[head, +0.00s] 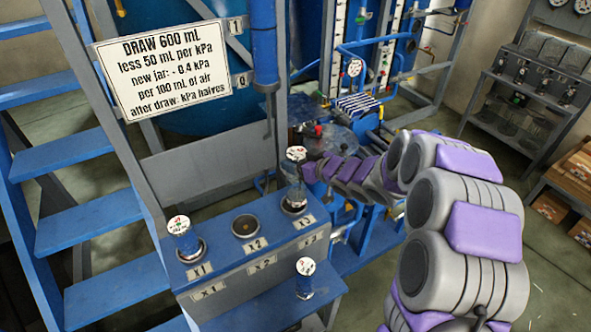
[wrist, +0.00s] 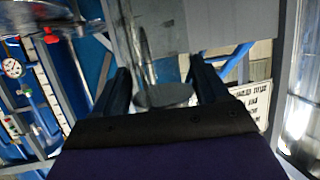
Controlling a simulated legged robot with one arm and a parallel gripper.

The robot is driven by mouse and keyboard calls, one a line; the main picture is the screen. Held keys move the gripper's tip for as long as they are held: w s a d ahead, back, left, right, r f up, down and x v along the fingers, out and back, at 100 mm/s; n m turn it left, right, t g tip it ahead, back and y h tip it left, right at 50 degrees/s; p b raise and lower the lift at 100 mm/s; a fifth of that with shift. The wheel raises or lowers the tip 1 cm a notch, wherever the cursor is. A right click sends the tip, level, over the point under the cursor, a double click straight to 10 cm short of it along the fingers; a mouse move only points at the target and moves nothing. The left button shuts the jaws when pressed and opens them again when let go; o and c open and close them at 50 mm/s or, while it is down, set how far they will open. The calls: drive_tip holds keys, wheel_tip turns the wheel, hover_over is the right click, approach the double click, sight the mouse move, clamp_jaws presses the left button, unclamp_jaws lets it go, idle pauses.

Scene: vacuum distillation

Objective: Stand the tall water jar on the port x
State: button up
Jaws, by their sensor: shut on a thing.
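The tall clear jar (head: 293,190) with a white printed cap stands upright at port X3 (head: 292,210), the right-hand port of the grey box. Its base looks level with the port ring; I cannot tell if it is fully seated. My gripper (head: 302,172) reaches in from the right and is shut on the tall jar near its upper part. In the wrist view the two dark fingers (wrist: 163,80) flank a grey round disc (wrist: 165,96), with clear glass beyond it. The fingertips are partly hidden in the head view.
A shorter jar (head: 185,238) with blue stands on port X1. Port X2 (head: 245,226) is empty. Another jar (head: 305,278) stands on the lower blue ledge. A blue post (head: 263,60) and a sign (head: 163,65) rise behind the box. Blue stairs (head: 75,215) are at left.

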drive_tip(key=shift+w+a, duration=0.15)
drive_tip(key=shift+w, duration=0.05)
drive_tip(key=shift+w+a+f, duration=0.15)
drive_tip(key=shift+a+f, duration=0.1)
drive_tip(key=shift+f, duration=0.05)
drive_tip(key=f+b, duration=0.1)
drive_tip(key=a+f+b, duration=0.1)
drive_tip(key=f, duration=0.1)
drive_tip(key=shift+f, duration=0.1)
drive_tip(key=shift+d, duration=0.45)
drive_tip(key=o, duration=1.5)
drive_tip(key=shift+o, duration=1)
drive_tip(key=shift+a, duration=0.2)
